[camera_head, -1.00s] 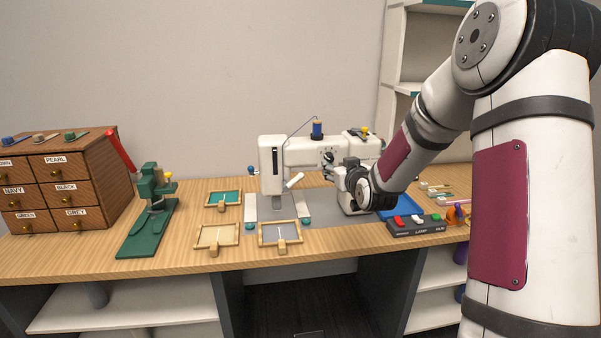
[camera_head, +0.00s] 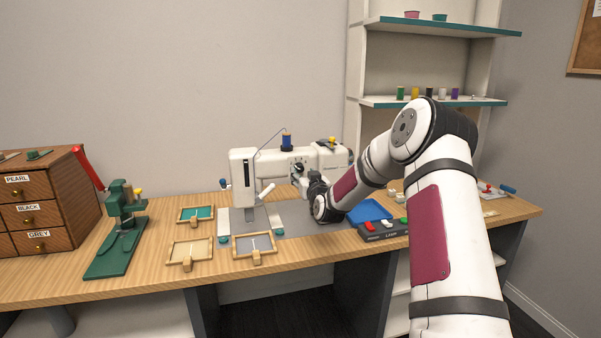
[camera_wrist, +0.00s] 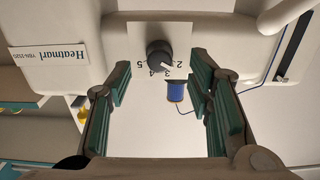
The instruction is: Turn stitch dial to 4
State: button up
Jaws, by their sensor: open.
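The white sewing machine (camera_head: 243,178) stands on the table, with its black stitch dial (camera_head: 298,168) on the front. In the wrist view the dial (camera_wrist: 159,54) sits on a pale plate, with numerals along its lower edge as pictured. A pale mark on the knob points to the lower right, seemingly near 2 or 3; I cannot tell exactly. My gripper (camera_wrist: 160,75) is open, its green-padded fingers apart to either side of the dial and not visibly touching it. In the head view my gripper (camera_head: 304,180) is close to the machine's front, partly hidden by my wrist.
A blue thread spool (camera_head: 286,142) stands on the machine. A switch box (camera_head: 383,230) and blue tray (camera_head: 369,210) lie right of my wrist. Small wooden frames (camera_head: 188,252), a green press (camera_head: 122,225) and a drawer cabinet (camera_head: 60,200) are to the left.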

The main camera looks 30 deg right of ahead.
aim_at(301, 169)
jog(key=shift+x, duration=2)
grip_shut()
